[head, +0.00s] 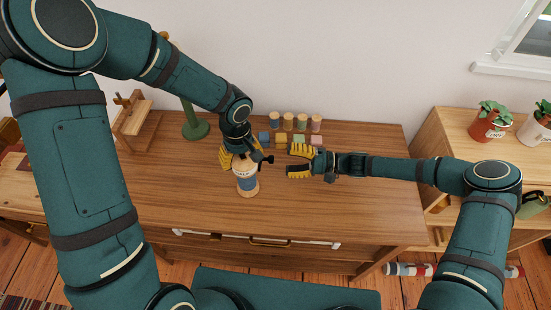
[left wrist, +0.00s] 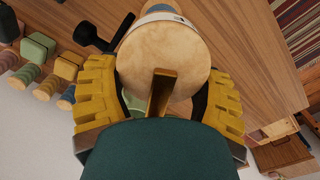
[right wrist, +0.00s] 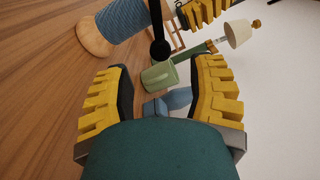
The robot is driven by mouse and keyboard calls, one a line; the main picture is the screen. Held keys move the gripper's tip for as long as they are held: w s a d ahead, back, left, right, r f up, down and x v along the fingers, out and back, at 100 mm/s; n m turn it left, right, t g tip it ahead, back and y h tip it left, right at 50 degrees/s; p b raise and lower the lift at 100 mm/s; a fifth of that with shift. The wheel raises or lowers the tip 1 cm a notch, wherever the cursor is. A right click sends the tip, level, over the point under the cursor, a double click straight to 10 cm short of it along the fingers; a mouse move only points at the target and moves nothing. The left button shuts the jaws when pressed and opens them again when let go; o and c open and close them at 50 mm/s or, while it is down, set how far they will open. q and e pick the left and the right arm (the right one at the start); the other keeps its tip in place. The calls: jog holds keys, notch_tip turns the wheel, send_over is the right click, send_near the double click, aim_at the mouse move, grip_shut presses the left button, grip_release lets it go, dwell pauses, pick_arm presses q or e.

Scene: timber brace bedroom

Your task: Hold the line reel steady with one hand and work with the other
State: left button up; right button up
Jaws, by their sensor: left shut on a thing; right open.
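The line reel (head: 247,185) stands upright on the wooden desk, a pale wooden spool wound with blue line. Its round wooden end (left wrist: 160,48) fills the middle of the left wrist view. My left gripper (head: 240,158) is shut on the reel's upper part, yellow fingers on either side. A black crank with a knob (head: 268,159) sticks out to the right of the reel; the knob also shows in the right wrist view (right wrist: 160,50). My right gripper (head: 290,161) is open and empty, just right of the knob and apart from it.
A small wooden stand (head: 133,115) is at the desk's left. The desk's right and front (head: 350,210) are clear.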

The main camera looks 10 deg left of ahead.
jog(key=d, duration=0.5)
jog(key=shift+w+d+f, duration=0.1)
jog(key=shift+w+d, duration=0.15)
jog(key=shift+d, duration=0.05)
pick_arm(q)
jog(key=o, duration=1.3)
